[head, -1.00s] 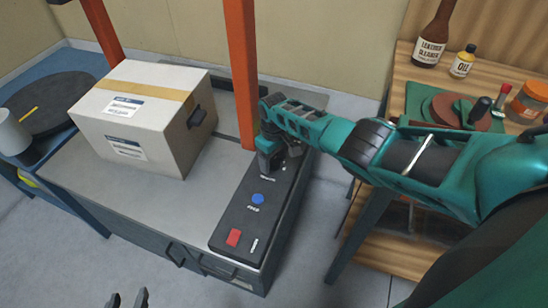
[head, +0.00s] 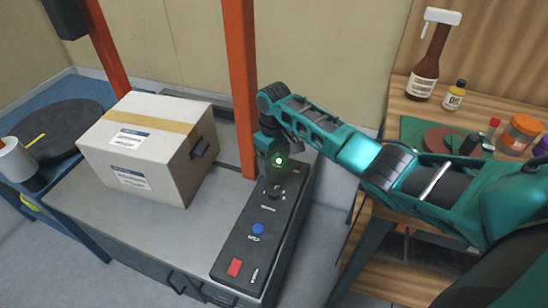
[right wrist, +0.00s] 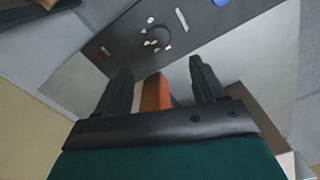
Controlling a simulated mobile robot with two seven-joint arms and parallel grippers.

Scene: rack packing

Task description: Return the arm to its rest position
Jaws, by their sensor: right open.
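My right arm reaches in from the right in the head view. Its gripper (head: 272,177) is above the far end of the black control panel (head: 246,249), close to a round dial (head: 274,192). In the right wrist view the two fingers (right wrist: 163,78) are spread with nothing held between them. The dial with white marks around it (right wrist: 158,38) lies beyond the fingertips, apart from them. A green light (head: 279,160) glows at the wrist in the head view. My left gripper is out of view.
A taped cardboard box (head: 150,145) sits on the grey machine bed (head: 90,205), left of an orange post (head: 239,90). The panel has a blue button (head: 258,229) and a red button (head: 234,267). A wooden bench (head: 400,95) with bottles and jars stands at right.

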